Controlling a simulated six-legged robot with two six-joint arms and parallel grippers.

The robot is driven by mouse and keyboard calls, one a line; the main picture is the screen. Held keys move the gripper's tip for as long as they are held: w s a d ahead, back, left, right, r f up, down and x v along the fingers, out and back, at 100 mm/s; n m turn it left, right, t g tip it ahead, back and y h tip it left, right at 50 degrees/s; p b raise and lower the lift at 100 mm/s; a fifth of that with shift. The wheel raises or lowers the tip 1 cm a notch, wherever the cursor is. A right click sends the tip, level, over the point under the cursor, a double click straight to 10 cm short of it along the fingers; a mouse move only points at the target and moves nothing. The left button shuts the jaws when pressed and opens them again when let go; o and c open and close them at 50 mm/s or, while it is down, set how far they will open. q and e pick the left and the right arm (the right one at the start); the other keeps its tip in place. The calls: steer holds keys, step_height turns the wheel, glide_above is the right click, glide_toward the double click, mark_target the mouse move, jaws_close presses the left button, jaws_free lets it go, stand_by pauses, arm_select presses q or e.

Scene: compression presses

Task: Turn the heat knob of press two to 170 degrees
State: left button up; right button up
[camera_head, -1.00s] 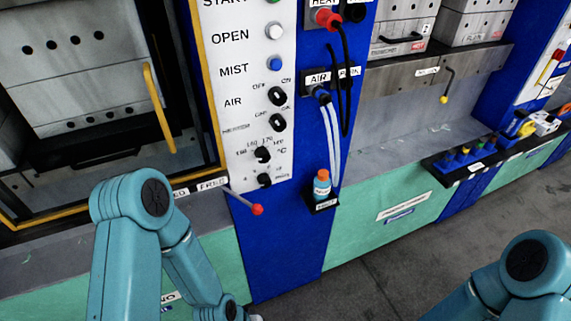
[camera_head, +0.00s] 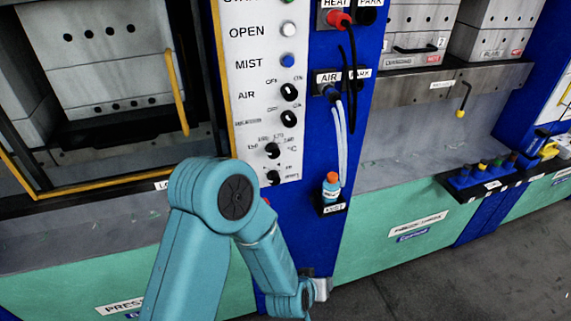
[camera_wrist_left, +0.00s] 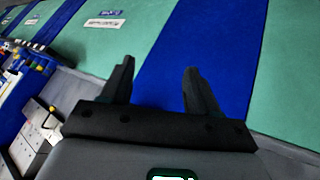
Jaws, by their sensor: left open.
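The heat knob (camera_head: 272,150) is a black knob on the white control panel, with temperature numbers and a °C mark around it; its exact setting is too small to read. My left arm reaches up in front of the panel's lower left and bends down to the right. In the head view its gripper is mostly hidden, low by the blue column. In the left wrist view my left gripper (camera_wrist_left: 157,82) is open and empty, its two dark fingers in front of the blue and green base panels. My right gripper is out of view.
Other black knobs (camera_head: 289,92) sit above the heat knob, another (camera_head: 273,178) just below. An orange-capped bottle (camera_head: 331,187) stands on a small ledge to the right. Hoses (camera_head: 339,135) hang beside the panel. A yellow-handled press door (camera_head: 177,92) is at left.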

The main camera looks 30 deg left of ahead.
mark_target(273, 154)
arm_select(q)
steer(key=w+a+r+n+t+y+b, duration=0.2)
steer(key=w+r+t+y, duration=0.15)
steer(key=r, duration=0.25)
steer(key=w+a+r+n+t+y+b, duration=0.1)
steer(key=w+r+n+t+y+b, duration=0.1)
steer(key=w+r+n, duration=0.3)
steer(key=s+a+r+n+g+y+b, duration=0.1)
steer(key=s+a+r+n+y+b, duration=0.2)
steer(key=r, duration=0.4)
steer(key=s+a+r+n+g+y+b, duration=0.1)
steer(key=s+a+r+n+y, duration=0.1)
steer(key=s+r+n+y, duration=0.45)
steer(key=w+a+m, duration=0.1)
steer(key=w+a, duration=0.3)
steer(key=w+a+m+p, duration=0.1)
steer(key=w+a, duration=0.3)
steer(key=w, duration=0.1)
steer(key=w+a+m+h+p, duration=0.1)
steer(key=w+a, duration=0.2)
steer(key=w, duration=0.1)
steer(key=shift+w+a+r, duration=0.15)
steer(key=shift+a+r, duration=0.25)
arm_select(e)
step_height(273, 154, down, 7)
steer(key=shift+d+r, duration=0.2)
arm_select(q)
steer(key=c, duration=1)
